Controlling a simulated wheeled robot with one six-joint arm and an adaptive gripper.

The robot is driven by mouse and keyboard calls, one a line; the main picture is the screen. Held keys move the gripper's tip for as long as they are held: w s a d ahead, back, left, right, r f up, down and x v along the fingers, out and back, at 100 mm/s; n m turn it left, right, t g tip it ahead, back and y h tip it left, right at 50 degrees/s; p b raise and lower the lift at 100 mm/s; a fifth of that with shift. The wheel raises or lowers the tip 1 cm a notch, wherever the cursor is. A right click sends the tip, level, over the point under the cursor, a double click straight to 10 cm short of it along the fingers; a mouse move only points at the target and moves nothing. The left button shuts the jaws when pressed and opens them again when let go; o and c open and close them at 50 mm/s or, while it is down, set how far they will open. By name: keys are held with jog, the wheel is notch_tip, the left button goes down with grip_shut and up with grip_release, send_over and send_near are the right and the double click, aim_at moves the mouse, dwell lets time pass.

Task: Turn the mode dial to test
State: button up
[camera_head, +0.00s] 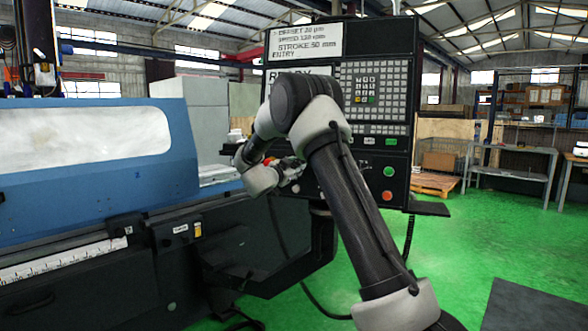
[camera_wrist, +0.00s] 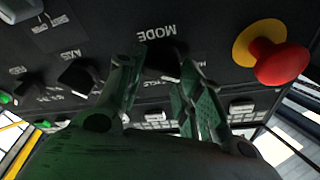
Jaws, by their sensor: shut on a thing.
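The black mode dial (camera_wrist: 165,62) sits under the label MODE on the dark control panel (camera_wrist: 205,42), which appears upside down in the wrist view. My gripper (camera_wrist: 160,72) is at the panel with its two green-lit fingers on either side of the dial, shut on it. The fingers cover part of the dial and its position labels; only part of the word CYCLE shows, so I cannot tell which mode it points to. In the head view my gripper (camera_head: 289,173) is at the lower left of the control cabinet (camera_head: 372,60), and my arm hides the dial.
A red emergency stop with a yellow collar (camera_wrist: 278,61) is close to the right of my fingers in the wrist view. An axis dial (camera_wrist: 80,77) is to the left. The blue grinder body (camera_head: 90,200) stands left; green floor is open at right.

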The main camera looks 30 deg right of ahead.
jog(key=shift+m, duration=0.4)
jog(key=m+g, duration=0.1)
jog(key=m, duration=0.5)
jog(key=m+y, duration=0.1)
jog(key=m, duration=0.4)
jog(key=m+g+y, duration=0.1)
jog(key=m, duration=0.5)
jog(key=m+y, duration=0.1)
jog(key=m, duration=0.4)
jog(key=shift+s+f+m, duration=0.1)
jog(key=shift+f+m, duration=0.2)
jog(key=shift+m, duration=0.1)
jog(key=o, duration=1)
